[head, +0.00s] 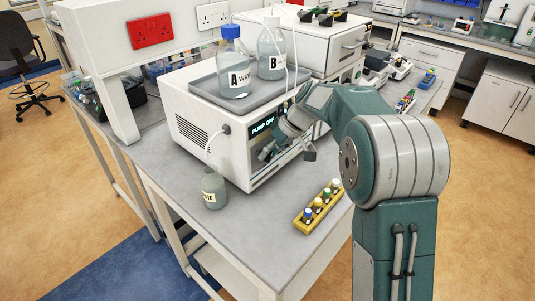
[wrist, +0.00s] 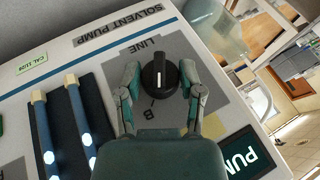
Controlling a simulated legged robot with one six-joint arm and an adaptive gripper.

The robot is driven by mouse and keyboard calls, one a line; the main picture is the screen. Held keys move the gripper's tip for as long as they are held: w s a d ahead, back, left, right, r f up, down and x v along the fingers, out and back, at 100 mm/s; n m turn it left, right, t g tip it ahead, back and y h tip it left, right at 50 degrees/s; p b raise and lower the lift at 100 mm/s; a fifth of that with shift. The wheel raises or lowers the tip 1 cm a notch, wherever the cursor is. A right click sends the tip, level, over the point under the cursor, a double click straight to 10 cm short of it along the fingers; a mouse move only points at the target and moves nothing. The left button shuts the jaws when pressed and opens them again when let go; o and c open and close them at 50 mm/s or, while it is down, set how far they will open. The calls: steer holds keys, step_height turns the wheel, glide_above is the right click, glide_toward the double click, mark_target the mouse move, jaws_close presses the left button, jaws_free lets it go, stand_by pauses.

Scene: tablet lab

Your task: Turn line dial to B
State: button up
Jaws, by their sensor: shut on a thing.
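The solvent pump (head: 215,125) is a white box on the bench in the head view. Its display (head: 262,132) reads PUMP OFF. In the wrist view, the round black line dial (wrist: 158,76) sits on a grey panel under the word LINE. A short white mark on the dial runs nearly up and down the picture. The letter B (wrist: 151,113) is printed just below the dial. My gripper (wrist: 161,78) is shut on the dial, one finger on each side. In the head view, my arm hides the dial. No letter A shows on the panel.
Bottle A (head: 233,78) and bottle B (head: 271,62) stand in a grey tray (head: 205,87) on the pump. A waste bottle (head: 211,195) and a yellow vial rack (head: 319,210) stand in front.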

steer(key=shift+d+f, duration=0.1)
steer(key=o, duration=1.1)
steer(key=shift+d, duration=0.1)
steer(key=shift+r, duration=0.35)
steer(key=v, duration=1.1)
steer(key=shift+d+r, duration=0.1)
steer(key=shift+d, duration=0.15)
steer(key=shift+o, duration=0.3)
